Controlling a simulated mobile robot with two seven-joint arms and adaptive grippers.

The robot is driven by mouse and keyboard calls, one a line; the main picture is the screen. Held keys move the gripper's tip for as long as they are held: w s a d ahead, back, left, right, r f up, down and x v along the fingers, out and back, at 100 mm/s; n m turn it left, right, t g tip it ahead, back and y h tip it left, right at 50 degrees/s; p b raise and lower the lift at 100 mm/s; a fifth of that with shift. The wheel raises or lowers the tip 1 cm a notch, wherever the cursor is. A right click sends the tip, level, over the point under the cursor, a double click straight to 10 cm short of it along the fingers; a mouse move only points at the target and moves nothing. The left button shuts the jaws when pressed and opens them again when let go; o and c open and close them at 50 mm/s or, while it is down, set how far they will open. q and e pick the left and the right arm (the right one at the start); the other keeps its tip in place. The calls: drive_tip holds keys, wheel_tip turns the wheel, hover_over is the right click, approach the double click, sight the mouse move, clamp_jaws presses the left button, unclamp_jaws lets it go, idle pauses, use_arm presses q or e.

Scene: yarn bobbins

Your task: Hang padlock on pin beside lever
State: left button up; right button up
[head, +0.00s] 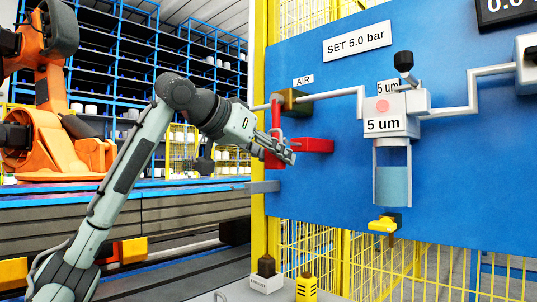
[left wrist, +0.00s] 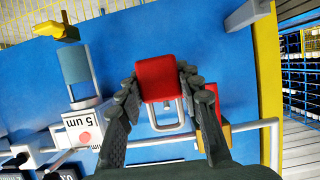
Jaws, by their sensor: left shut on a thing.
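The red padlock (left wrist: 158,78) sits between the fingers of my left gripper (left wrist: 162,90) in the left wrist view, with its grey shackle pointing down the picture. In the head view my left gripper (head: 291,154) is shut on it, and its red body (head: 316,146) shows just right of the fingertips; the shackle is not clear there. The red lever (head: 276,118) hangs vertically from the brass valve beside the gripper, partly covered by it. In the left wrist view the lever (left wrist: 213,92) shows right of the right finger. I cannot make out the pin, nor whether the shackle touches it.
A blue panel (head: 340,190) carries a grey pipe (head: 333,95), the brass valve (head: 292,101) and a filter with a bowl (head: 393,186) and yellow knob (head: 383,225). A yellow post (head: 259,220) stands at the panel's left edge. Open panel lies between padlock and filter bowl.

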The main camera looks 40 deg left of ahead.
use_arm(q)
drive_tip(key=r+p+x, duration=0.1)
drive_tip(key=x, duration=0.6)
drive_tip(key=shift+w+r, duration=0.2)
drive_tip(key=shift+w, duration=0.2)
use_arm(e)
drive_tip(key=x, duration=0.3)
drive_tip(key=shift+w+a+f, duration=0.15)
drive_tip(key=shift+w+a, duration=0.05)
drive_tip(key=shift+a, duration=0.1)
drive_tip(key=shift+s+f, duration=0.1)
use_arm(q)
drive_tip(key=o, duration=1.2)
drive_tip(key=shift+o, duration=0.2)
